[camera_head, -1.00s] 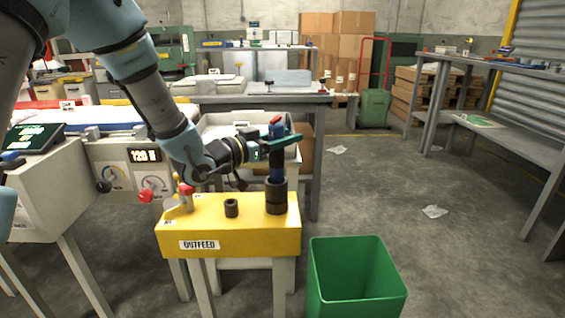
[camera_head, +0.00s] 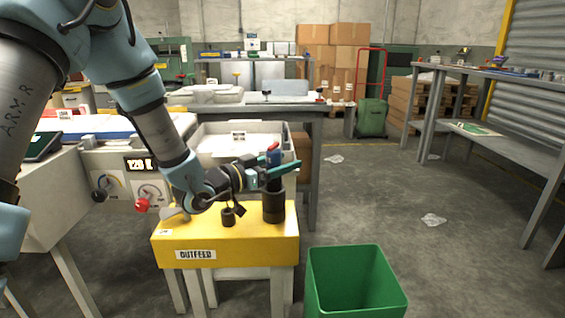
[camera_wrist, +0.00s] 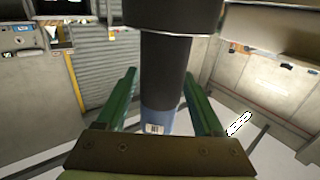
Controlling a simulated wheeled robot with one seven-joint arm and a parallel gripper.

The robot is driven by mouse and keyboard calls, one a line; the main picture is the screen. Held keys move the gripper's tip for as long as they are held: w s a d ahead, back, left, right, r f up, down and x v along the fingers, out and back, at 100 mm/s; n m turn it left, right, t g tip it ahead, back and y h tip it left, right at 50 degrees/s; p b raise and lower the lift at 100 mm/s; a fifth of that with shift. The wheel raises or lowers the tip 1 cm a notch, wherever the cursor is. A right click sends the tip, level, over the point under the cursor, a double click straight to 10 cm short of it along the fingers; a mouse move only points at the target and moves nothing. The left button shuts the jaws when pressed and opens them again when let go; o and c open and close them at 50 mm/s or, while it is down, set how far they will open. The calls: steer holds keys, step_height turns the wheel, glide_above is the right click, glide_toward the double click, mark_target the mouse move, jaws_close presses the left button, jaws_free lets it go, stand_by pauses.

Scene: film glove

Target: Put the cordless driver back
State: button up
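The cordless driver (camera_head: 273,158) is upright, with a red top and a blue body. My gripper (camera_head: 276,170) is shut on it, its green fingers on either side of the body. Directly below is a dark cylindrical holder (camera_head: 273,208) standing on the yellow outfeed stand (camera_head: 225,247). The driver's lower part is at the holder, but I cannot tell how deep it sits. In the wrist view, the driver's blue part (camera_wrist: 157,122) shows between my fingers, with dark cylindrical parts above it in the picture.
A small dark cup (camera_head: 228,217) stands left of the holder, close beneath my wrist. A white bin (camera_head: 240,140) is behind the stand. A green bin (camera_head: 355,283) stands on the floor at front right. A machine with dials (camera_head: 130,180) is at left. Open floor lies to the right.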

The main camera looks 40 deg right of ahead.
steer(key=shift+o, duration=0.3)
steer(key=shift+r, duration=0.15)
steer(key=a, duration=1.2)
steer(key=shift+w, duration=0.35)
